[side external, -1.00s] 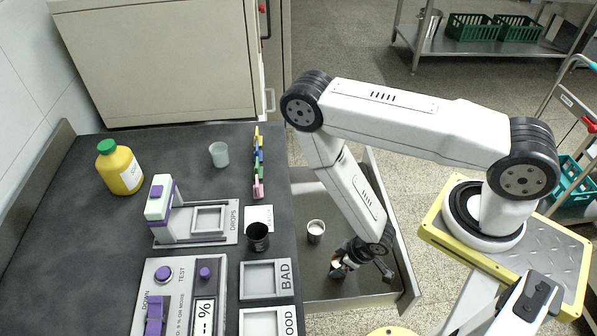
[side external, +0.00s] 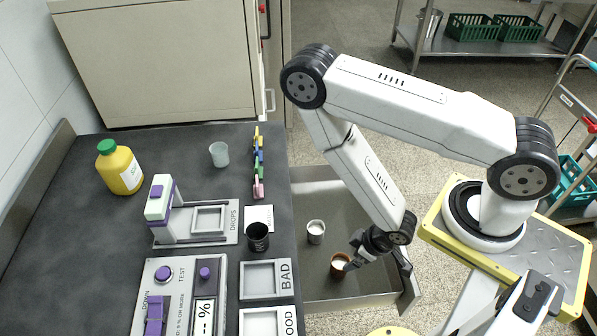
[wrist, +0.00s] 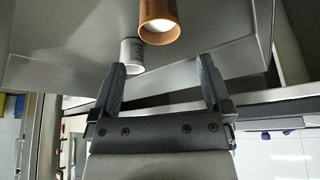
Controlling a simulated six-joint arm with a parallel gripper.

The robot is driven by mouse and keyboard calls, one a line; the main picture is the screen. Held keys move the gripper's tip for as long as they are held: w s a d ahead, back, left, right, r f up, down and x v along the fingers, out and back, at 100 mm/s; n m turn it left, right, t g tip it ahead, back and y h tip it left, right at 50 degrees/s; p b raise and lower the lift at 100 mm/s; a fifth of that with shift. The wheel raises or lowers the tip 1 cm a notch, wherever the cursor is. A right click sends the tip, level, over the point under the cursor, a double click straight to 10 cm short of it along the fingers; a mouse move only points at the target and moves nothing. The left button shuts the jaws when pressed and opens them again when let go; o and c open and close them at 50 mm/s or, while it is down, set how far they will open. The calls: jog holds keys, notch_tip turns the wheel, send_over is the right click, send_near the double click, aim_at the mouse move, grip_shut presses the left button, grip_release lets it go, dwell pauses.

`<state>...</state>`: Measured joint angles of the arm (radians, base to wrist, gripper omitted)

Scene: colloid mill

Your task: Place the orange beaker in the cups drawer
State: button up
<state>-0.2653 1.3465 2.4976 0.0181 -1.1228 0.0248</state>
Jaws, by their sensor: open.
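The orange beaker (side external: 340,265) stands upright on the floor of the open drawer (side external: 319,297), with something pale inside it. A white cup (side external: 316,232) stands behind it in the same drawer. In the wrist view the orange beaker (wrist: 158,22) is at the top, and the white cup (wrist: 132,56) is lower and to its left. My gripper (side external: 357,258) is open, just right of the orange beaker and slightly above it. In the wrist view its two fingers (wrist: 159,80) are apart with nothing held between them.
A black cup (side external: 257,238) stands on the dark counter (side external: 90,240) beside the drawer. A frosted cup (side external: 219,154), a yellow bottle (side external: 120,167), a drops device (side external: 160,200), a test machine (side external: 172,295) and a BAD tray (side external: 265,279) are also on the counter. The drawer's rear is clear.

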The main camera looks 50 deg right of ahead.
dwell(0.4)
jog(key=shift+w+r, duration=0.3)
jog(key=shift+w, duration=0.2)
jog(key=w+d+r+m, duration=0.1)
jog(key=w+r, duration=0.8)
jog(key=r, duration=0.3)
jog(key=d+r+m+g+h, duration=0.1)
jog(key=d+r+g, duration=0.1)
jog(key=r, duration=1.2)
jog(key=shift+d+r+m, duration=0.3)
jog(key=shift+d+r, duration=0.1)
jog(key=shift+d, duration=0.4)
